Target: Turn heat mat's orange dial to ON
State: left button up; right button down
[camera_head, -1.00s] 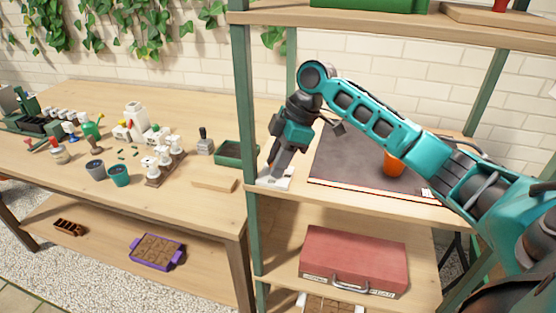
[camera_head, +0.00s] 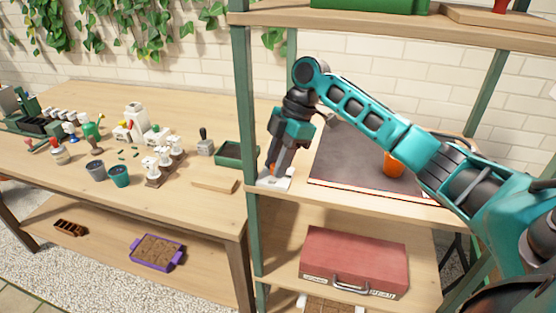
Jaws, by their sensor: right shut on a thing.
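The heat mat (camera_head: 340,168) is a dark flat sheet on the middle shelf of the rack at the right. A white control box (camera_head: 267,182) sits at the shelf's front left corner, left of the mat. A bit of the orange dial (camera_head: 272,168) shows on the box between the fingers of my right gripper (camera_head: 275,173). The gripper points down and is shut on the dial. The dial's marks and setting are too small to read. My left gripper is not in view.
An orange pot (camera_head: 392,165) stands on the mat. The rack's green post (camera_head: 246,120) rises just left of the box. A red case (camera_head: 354,262) lies on the shelf below. The workbench (camera_head: 90,195) at the left holds pots, bottles and a green tray (camera_head: 236,154).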

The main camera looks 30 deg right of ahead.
jog(key=shift+r, duration=0.1)
jog(key=c, duration=1.2)
grip_release()
jog(key=v, duration=0.4)
jog(key=shift+w+d+r, duration=0.1)
jog(key=shift+r, duration=0.15)
jog(key=d, duration=0.4)
jog(key=d+b, duration=0.1)
jog(key=d, duration=0.3)
jog(key=s+d, duration=0.1)
jog(key=d, duration=0.3)
jog(key=shift+d+r, duration=0.1)
jog(key=shift+r, duration=0.1)
